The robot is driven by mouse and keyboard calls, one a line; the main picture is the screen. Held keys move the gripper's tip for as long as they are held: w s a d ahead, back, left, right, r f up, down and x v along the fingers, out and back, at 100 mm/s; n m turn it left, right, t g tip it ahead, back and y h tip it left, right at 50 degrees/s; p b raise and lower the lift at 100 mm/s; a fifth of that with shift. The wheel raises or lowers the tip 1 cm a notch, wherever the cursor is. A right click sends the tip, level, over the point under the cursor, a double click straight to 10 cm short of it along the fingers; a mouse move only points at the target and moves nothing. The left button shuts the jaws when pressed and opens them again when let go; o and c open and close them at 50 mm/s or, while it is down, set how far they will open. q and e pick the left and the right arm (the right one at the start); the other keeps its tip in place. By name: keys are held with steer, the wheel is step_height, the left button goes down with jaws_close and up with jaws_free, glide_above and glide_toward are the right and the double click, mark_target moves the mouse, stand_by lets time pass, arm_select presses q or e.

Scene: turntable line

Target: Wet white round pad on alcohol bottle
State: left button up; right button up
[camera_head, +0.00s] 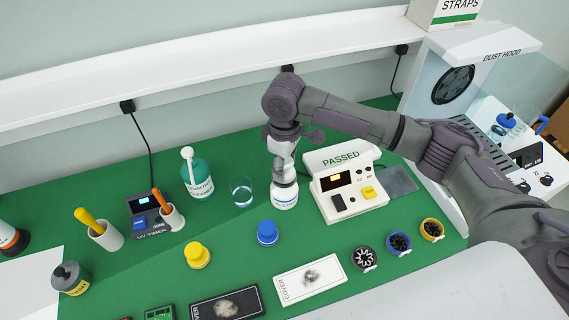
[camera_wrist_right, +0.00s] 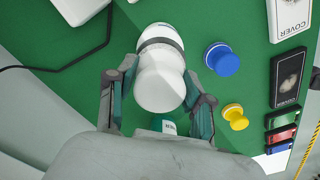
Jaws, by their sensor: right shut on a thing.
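The white alcohol bottle (camera_head: 285,199) stands upright on the green mat, with a blue-marked label. My right gripper (camera_head: 285,170) is directly above it, pointing down and shut on the white round pad (camera_wrist_right: 160,85). In the right wrist view the pad lies between the two fingers (camera_wrist_right: 157,100) and lines up with the white bottle top beyond it. The pad seems to meet the bottle top, but I cannot tell whether it presses on it. The gripper hides most of the pad in the head view. My left gripper is not in view.
A clear glass (camera_head: 241,191) and a green pump bottle (camera_head: 198,181) stand close left of the bottle. The PASSED device (camera_head: 347,185) is close on the right. A blue round pad (camera_head: 267,233) and a yellow one (camera_head: 197,256) sit in front, near the cover cards (camera_head: 310,281).

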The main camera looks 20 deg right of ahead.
steer(key=shift+f, duration=0.95)
stand_by(0.6)
stand_by(0.5)
step_height(320, 180, up, 7)
steer(key=p, duration=0.8)
steer(key=shift+p, duration=0.3)
stand_by(0.5)
